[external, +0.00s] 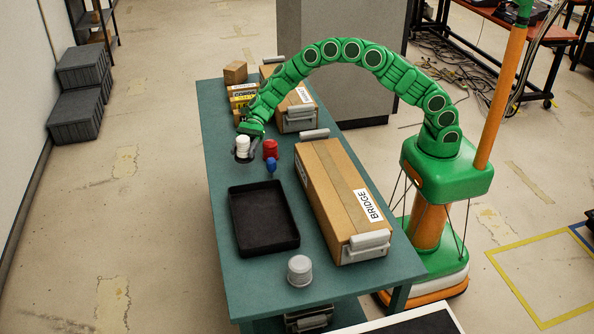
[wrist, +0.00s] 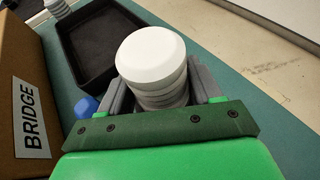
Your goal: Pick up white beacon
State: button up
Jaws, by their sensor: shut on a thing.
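The white beacon (external: 243,146) is a ribbed white cylinder near the left edge of the teal table in the external view. In the wrist view the white beacon (wrist: 152,62) stands up large between the jaws, its flat top facing the camera. My gripper (external: 243,154) is shut on it, with a grey finger on each side. The gripper fingers (wrist: 160,88) also show in the wrist view. I cannot tell whether the beacon touches the table, as its lower part is hidden by the gripper.
A red beacon (external: 270,149) and a blue one (external: 271,166) stand close to the right. A black tray (external: 234,222) lies in front. A long box marked BRIDGE (external: 330,175) is on the right. A grey-white beacon (external: 300,270) stands near the front. Smaller boxes (external: 242,92) are behind.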

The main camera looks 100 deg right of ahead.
jog(key=s+r, duration=0.2)
jog(key=r, duration=0.1)
jog(key=shift+s+a, duration=0.15)
jog(key=s+a+r, duration=0.1)
jog(key=s+r, duration=0.2)
jog(key=s, duration=0.5)
jog(key=shift+s+a+r, duration=0.2)
jog(key=shift+s+r, duration=0.05)
jog(key=shift+r, duration=0.1)
